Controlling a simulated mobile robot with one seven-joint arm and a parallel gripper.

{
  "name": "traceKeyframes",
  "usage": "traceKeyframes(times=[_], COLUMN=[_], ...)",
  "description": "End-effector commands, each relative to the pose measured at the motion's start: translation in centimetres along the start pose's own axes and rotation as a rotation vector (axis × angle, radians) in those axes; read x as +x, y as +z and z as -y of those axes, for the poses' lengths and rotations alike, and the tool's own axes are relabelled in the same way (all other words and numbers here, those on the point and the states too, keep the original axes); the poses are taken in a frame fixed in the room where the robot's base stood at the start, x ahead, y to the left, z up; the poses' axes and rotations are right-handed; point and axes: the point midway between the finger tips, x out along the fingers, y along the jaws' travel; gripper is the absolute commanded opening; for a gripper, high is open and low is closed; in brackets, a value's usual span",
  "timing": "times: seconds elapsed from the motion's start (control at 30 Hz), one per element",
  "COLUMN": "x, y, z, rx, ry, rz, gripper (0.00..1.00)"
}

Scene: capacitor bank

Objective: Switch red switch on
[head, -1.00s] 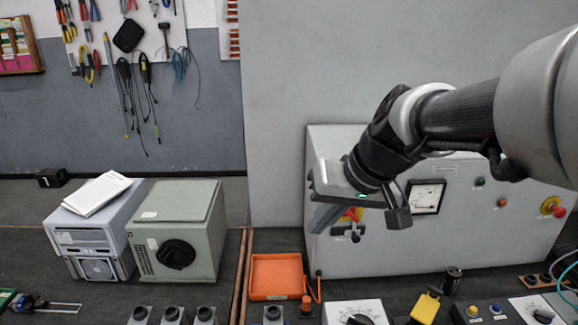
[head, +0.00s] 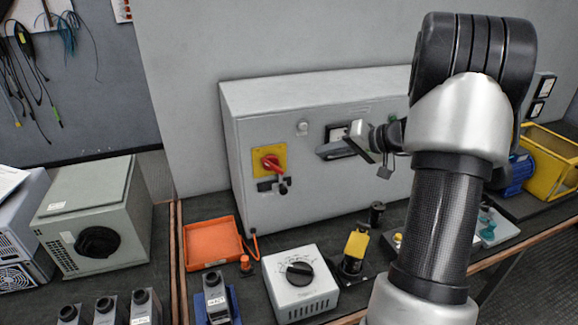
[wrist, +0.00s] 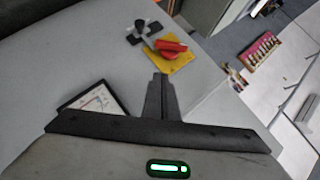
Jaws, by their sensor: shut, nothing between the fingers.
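The red switch (head: 271,162) is a red rotary handle on a yellow square plate (head: 257,155), on the left part of the grey cabinet's front (head: 240,205). A black latch-like part (head: 268,186) sits just below it. In the wrist view the red handle (wrist: 170,47) and yellow plate (wrist: 182,62) lie beyond the fingertips. My gripper (head: 325,151) is in front of the cabinet, to the right of the switch and apart from it, fingers pointing left. In the wrist view its fingers (wrist: 160,78) are together and empty.
A panel meter (head: 336,132) is behind my gripper on the cabinet. On the bench below are an orange tray (head: 211,243), a white dial box (head: 300,284) and a yellow-topped device (head: 356,243).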

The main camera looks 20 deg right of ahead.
Motion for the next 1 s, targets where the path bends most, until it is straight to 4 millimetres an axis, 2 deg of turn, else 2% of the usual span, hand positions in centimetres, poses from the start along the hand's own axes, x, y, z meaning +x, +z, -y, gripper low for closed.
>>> traceKeyframes(times=[0.27, 0.37, 0.77, 1.0], x=[0.8, 2.1, 10.4, 12.4], y=[0.1, 0.1, 0.2, 2.5], z=[0.1, 0.2, 0.2, 0.2], rx=[0.000, -0.001, 0.000, 0.001], ry=[0.000, -0.002, 0.000, -0.001], rz=[0.003, 0.006, 0.007, 0.004], gripper=[0.00, 0.00, 0.00, 0.00])
